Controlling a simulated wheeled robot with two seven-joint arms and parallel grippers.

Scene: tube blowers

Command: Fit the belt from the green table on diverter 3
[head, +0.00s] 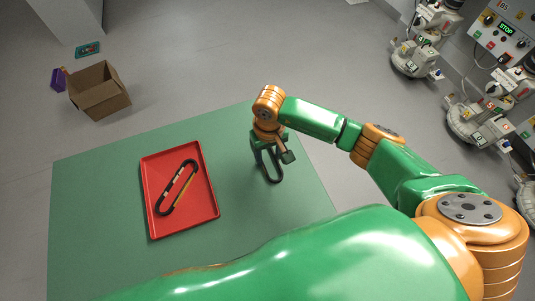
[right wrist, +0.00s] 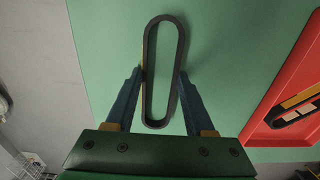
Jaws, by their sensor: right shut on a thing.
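My right gripper (head: 268,152) is shut on a plain black belt (head: 278,177), a long closed loop, which hangs below it over the right part of the green table (head: 100,190). In the right wrist view the fingers (right wrist: 160,75) press the long sides of the belt (right wrist: 182,60) from outside. Another black belt (head: 172,182), with pale marks, lies in the red tray (head: 205,205) on the table. White machines (head: 415,55) stand at the right edge; I cannot tell which is diverter 3. My left gripper is out of view.
A control panel (head: 502,30) with a lit STOP display is at the top right. A cardboard box (head: 100,92), a purple item (head: 58,79) and a teal item (head: 88,49) are on the floor at upper left. The floor between table and machines looks clear.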

